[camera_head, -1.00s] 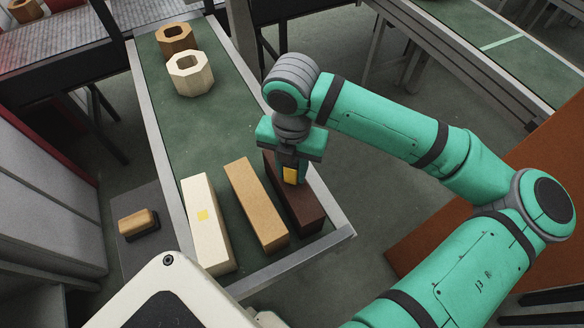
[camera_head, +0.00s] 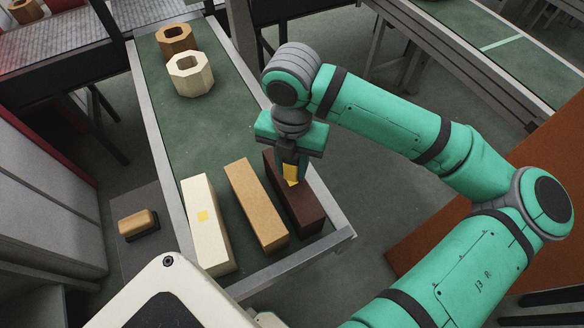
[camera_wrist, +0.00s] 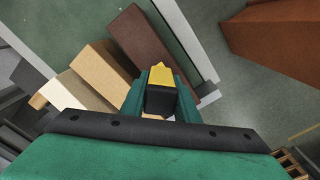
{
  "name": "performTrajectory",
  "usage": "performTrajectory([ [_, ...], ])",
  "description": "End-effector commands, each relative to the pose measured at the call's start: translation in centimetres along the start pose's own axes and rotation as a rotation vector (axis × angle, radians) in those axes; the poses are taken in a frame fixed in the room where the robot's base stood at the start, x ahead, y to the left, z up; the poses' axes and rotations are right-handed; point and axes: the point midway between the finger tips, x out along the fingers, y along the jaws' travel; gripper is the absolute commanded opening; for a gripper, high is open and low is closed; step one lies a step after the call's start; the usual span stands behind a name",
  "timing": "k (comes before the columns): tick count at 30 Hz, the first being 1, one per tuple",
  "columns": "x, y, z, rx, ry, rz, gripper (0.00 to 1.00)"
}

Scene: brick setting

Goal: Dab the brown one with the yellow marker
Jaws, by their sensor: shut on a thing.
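The dark brown block (camera_head: 299,205) lies at the right of a row of three long blocks on the green-topped table. It also shows in the wrist view (camera_wrist: 139,36). My gripper (camera_head: 290,172) is shut on the yellow marker (camera_head: 291,175), which has a black body and a yellow tip. In the wrist view the marker (camera_wrist: 161,77) points away from the gripper, its tip over the brown block. In the head view the tip overlaps the block's top; I cannot tell whether it touches. No yellow mark shows on the visible part of the brown block.
A tan block (camera_head: 256,205) and a cream block (camera_head: 207,225) with a yellow square lie left of the brown one. Two ring-shaped pieces, brown (camera_head: 175,39) and cream (camera_head: 190,74), stand at the far end. A wooden-topped brush or stamp (camera_head: 138,224) lies on a dark side surface.

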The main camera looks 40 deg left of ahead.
Motion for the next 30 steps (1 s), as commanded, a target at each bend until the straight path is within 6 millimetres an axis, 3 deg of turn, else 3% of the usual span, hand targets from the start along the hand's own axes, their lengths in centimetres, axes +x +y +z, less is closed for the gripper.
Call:
performTrajectory([
  [19,-4.5,0.0,0.0,0.001,-0.003,0.001,0.14],
  [30,-5.1,0.0,0.0,0.001,-0.002,0.001,0.14],
])
